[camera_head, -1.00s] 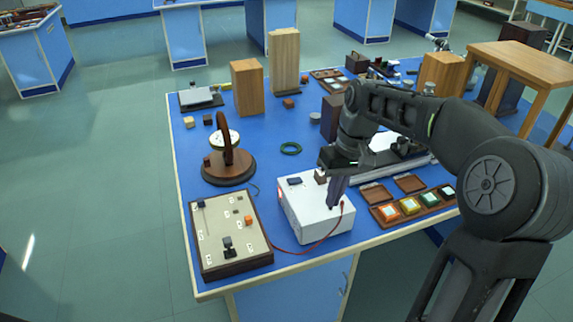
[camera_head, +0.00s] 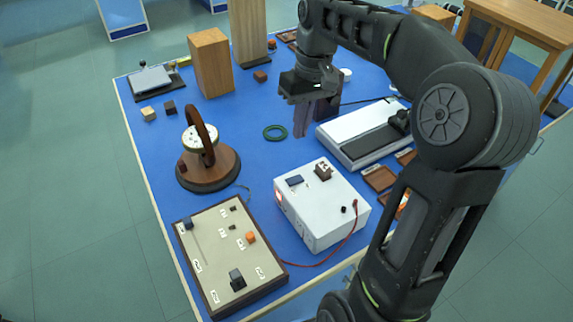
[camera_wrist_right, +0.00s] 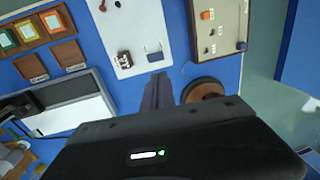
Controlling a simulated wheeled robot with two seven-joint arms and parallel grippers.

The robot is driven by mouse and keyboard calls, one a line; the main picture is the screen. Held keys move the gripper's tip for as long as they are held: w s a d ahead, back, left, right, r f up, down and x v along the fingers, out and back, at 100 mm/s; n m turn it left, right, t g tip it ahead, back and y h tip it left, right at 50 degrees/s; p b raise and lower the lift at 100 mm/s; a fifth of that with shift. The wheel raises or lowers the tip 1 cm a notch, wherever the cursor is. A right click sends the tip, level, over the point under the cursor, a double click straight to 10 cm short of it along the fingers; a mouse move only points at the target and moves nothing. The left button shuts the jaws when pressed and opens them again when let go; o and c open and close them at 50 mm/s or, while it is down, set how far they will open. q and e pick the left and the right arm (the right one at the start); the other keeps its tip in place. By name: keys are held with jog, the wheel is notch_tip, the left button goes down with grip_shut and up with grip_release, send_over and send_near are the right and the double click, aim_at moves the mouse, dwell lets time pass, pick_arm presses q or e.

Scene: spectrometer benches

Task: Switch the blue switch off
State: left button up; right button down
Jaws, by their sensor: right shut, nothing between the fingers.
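The blue switch (camera_head: 294,180) is a small dark blue rocker on top of a white box (camera_head: 325,205), near its left side. It also shows in the right wrist view (camera_wrist_right: 154,55), just past my fingertips. I cannot tell which way the rocker is tilted. My right gripper (camera_head: 302,128) is shut and empty. In the head view it appears behind the box, apart from the switch, with its fingers pointing down; the fingers (camera_wrist_right: 158,82) also show in the right wrist view. My left gripper is not in view.
A brown block (camera_head: 323,172) sits beside the switch on the box. A red cable (camera_head: 335,248) runs from the box. A panel (camera_head: 225,250) with a blue knob (camera_head: 187,224) lies left, a round wooden stand (camera_head: 210,170) behind it. A green ring (camera_head: 275,133) lies on clear blue tabletop.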

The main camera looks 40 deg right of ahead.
jog(key=shift+s, duration=0.1)
send_near(291, 181)
jog(key=f, duration=0.4)
jog(key=a+f, duration=0.1)
jog(key=f, duration=0.2)
dwell(0.5)
